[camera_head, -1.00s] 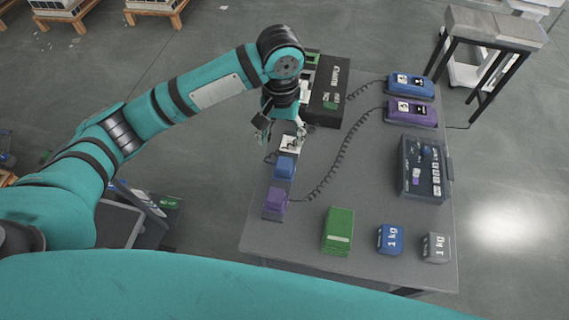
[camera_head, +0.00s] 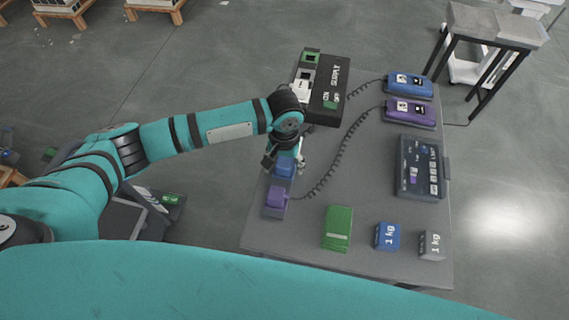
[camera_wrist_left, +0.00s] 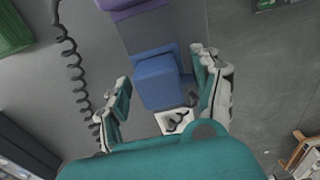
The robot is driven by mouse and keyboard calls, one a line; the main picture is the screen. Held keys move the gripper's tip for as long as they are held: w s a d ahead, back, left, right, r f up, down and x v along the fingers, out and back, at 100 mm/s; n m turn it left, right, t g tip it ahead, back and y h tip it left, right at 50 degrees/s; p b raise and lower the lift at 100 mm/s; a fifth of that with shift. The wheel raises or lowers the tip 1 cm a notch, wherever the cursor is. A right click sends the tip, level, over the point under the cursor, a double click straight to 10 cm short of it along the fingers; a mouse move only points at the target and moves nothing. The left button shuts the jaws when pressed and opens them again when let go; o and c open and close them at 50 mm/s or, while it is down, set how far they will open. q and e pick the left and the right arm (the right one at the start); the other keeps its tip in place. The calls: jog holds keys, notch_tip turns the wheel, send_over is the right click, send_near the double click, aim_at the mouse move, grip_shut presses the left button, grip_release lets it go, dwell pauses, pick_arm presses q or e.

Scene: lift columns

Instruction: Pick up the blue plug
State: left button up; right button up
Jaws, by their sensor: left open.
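The blue plug (camera_head: 285,166) sits in a grey holder on the left edge of the table, behind the purple plug (camera_head: 277,196). In the left wrist view the blue plug (camera_wrist_left: 159,82) lies between the two spread fingers, with a visible space on either side. My left gripper (camera_head: 285,163) is over the blue plug, open and empty; it fills the lower part of the wrist view (camera_wrist_left: 165,95). Part of the plug is hidden by the gripper in the head view. My right gripper is not in view.
A black box (camera_head: 328,92) stands behind the plugs. Blue (camera_head: 410,85) and purple (camera_head: 410,112) devices trail coiled cables across the table. A green box (camera_head: 338,228), a blue weight (camera_head: 387,236), a grey weight (camera_head: 432,245) and a dark panel (camera_head: 420,168) occupy the front and right.

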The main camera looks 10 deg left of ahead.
pick_arm(q)
jog(key=shift+c, duration=1.4)
jog(key=c, duration=0.9)
jog(key=shift+r, duration=0.15)
